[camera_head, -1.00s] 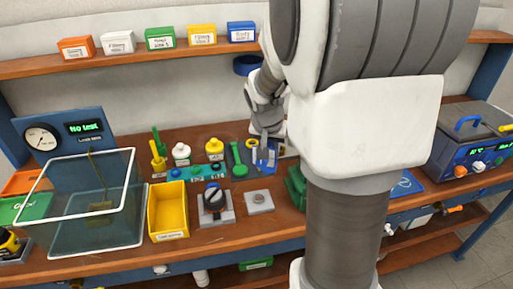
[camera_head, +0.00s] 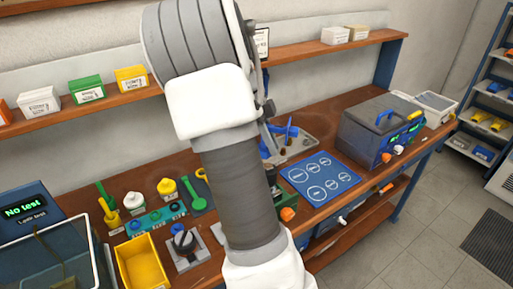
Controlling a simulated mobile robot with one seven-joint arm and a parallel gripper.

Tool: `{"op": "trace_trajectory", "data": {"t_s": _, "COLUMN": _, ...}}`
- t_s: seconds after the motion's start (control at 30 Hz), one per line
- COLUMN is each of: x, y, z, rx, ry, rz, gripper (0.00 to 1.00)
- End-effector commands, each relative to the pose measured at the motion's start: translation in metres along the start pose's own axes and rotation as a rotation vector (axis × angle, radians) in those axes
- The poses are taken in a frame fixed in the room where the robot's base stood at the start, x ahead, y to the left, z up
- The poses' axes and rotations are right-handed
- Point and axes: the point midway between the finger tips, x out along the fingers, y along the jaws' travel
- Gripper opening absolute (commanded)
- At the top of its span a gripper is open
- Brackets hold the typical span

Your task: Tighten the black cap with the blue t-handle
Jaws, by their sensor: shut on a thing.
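My gripper (camera_head: 272,142) is at the back of the bench, mostly hidden behind my arm. It is shut on a blue piece that looks like the blue t-handle (camera_head: 267,151); the grip itself is small and partly covered. The black cap (camera_head: 184,241) looks to be the dark round top with a blue part, on a grey block at the front left. My gripper is well apart from it, to the right and further back.
A yellow bin (camera_head: 142,262) and a clear tank (camera_head: 55,262) stand left of the block. A teal rack (camera_head: 155,219) and bottles are behind it. A grey tray (camera_head: 296,143) is near my gripper; a blue mat (camera_head: 320,180) lies to its right.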

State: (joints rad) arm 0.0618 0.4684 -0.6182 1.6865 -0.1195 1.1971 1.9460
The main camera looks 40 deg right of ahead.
Motion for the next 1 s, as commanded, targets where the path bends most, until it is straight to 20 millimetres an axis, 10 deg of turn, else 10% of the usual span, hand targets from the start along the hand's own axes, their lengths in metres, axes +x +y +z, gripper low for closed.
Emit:
{"op": "trace_trajectory", "data": {"t_s": 0.37, "x": -0.007, "y": -0.003, "z": -0.016, "rx": 0.18, "ry": 0.0, "rz": 0.075, "gripper": 0.0}}
{"op": "trace_trajectory", "data": {"t_s": 1.0, "x": 0.039, "y": -0.003, "z": 0.004, "rx": 0.175, "ry": -0.001, "rz": 0.073, "gripper": 0.0}}
